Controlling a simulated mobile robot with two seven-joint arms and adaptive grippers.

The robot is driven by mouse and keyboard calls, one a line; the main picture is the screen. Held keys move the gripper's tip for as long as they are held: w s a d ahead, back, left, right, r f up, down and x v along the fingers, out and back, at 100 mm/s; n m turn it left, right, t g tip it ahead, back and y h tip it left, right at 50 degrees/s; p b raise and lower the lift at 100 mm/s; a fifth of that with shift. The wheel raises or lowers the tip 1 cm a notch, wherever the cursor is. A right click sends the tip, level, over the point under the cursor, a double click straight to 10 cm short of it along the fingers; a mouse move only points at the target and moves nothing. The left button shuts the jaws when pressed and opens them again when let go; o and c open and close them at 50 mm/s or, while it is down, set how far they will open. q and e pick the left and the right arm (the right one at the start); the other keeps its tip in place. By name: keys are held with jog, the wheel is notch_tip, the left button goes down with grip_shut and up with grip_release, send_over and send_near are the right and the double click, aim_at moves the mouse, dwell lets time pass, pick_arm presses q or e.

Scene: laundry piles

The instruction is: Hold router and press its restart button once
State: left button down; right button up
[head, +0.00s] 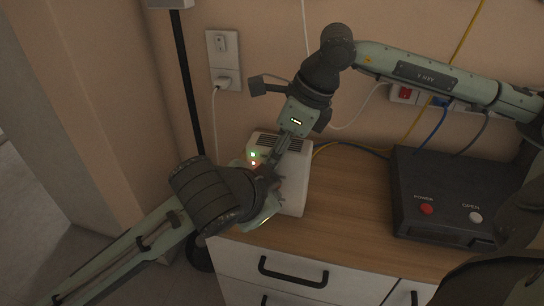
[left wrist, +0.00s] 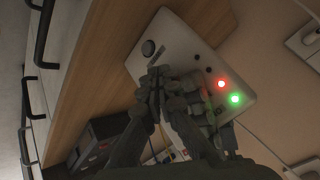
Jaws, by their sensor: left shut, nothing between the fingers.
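The white router (head: 293,185) stands on the wooden cabinet top near its left end, with green and red lights on its front. In the left wrist view the router (left wrist: 185,45) fills the middle, with a red and a green light and a round dark button (left wrist: 148,48). My left gripper (head: 272,178) is in front of the router, shut and empty. Its fingertips (left wrist: 158,77) show close to the button, not over it; contact is unclear. My right gripper (head: 279,149) reaches down to the router's top from behind; its fingertips are partly hidden and its opening is unclear.
A black box (head: 440,190) with red and white buttons stands to the right. A wall outlet (head: 224,60) with a plug and a socket strip (head: 405,95) with cables are on the wall. A black pole (head: 188,85) stands left. The cabinet top (head: 345,220) between router and box is clear.

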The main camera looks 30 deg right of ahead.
pick_arm(q)
jog(key=shift+w+d, duration=0.1)
jog(key=shift+w, duration=0.05)
dwell(0.4)
jog(key=shift+s+a, duration=0.4)
jog(key=shift+a, duration=0.05)
jog(key=shift+s+a, duration=0.1)
jog(key=s+a, duration=0.3)
jog(key=a, duration=0.1)
jog(key=shift+s+a, duration=0.2)
jog(key=shift+s, duration=0.2)
dwell(0.9)
pick_arm(e)
jog(key=o, duration=1.5)
